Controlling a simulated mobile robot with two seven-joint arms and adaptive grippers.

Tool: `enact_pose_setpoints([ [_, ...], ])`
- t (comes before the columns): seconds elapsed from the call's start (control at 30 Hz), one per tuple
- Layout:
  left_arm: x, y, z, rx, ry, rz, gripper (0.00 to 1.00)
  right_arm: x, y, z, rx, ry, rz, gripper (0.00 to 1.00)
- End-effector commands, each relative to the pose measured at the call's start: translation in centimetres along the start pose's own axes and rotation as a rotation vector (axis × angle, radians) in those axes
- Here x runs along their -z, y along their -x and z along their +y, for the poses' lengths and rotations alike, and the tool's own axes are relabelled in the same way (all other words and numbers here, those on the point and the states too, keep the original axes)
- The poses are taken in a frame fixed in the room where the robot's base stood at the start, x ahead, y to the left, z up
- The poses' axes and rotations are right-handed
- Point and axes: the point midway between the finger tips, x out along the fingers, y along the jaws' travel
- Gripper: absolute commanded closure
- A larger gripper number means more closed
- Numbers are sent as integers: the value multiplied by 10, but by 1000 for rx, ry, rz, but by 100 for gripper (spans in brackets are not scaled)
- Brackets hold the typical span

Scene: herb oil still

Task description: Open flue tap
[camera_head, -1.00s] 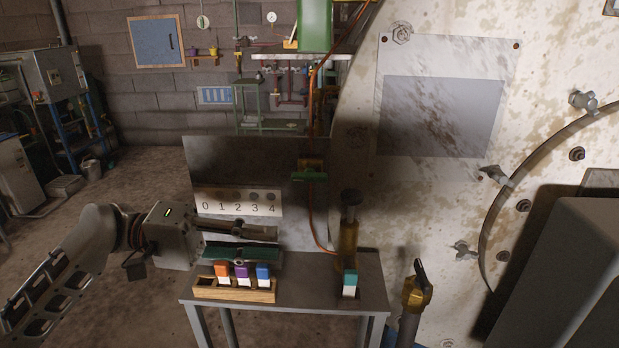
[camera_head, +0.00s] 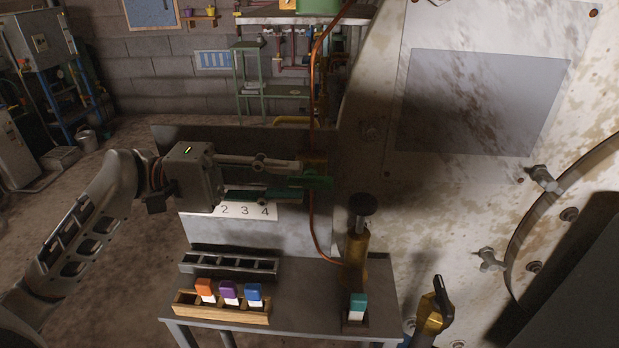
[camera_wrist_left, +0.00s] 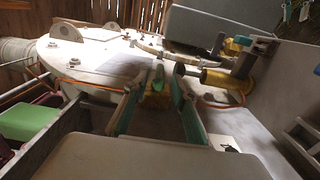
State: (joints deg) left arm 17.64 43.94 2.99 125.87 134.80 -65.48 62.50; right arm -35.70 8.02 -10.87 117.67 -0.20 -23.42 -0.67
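My right gripper is not in view.
Below, a small table (camera_head: 300,275) holds a wooden rack (camera_head: 220,308) of coloured tags, an empty dark rack (camera_head: 228,263), a teal tag (camera_head: 357,305) and a brass cylinder (camera_head: 355,255). The large stained vessel (camera_head: 470,190) stands close on the right.

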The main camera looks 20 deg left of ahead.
Motion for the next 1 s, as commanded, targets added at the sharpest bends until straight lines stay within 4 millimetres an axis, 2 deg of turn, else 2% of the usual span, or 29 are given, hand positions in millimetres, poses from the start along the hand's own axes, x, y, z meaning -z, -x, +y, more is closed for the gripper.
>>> enact_pose_setpoints([
  [0.1, -1, -18, 3, -4, -4, -3, 74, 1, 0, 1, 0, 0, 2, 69],
  [0.3, 0, -37, 1, -2, -1, -1, 74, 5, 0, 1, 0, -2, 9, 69],
  [0.63, 0, -40, 0, 1, 0, 0, 74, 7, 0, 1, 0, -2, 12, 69],
  [0.73, 0, -40, 0, 1, 0, 0, 100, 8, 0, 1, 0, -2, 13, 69],
  [1.0, 0, -40, 1, 5, -1, 0, 100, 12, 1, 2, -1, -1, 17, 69],
])
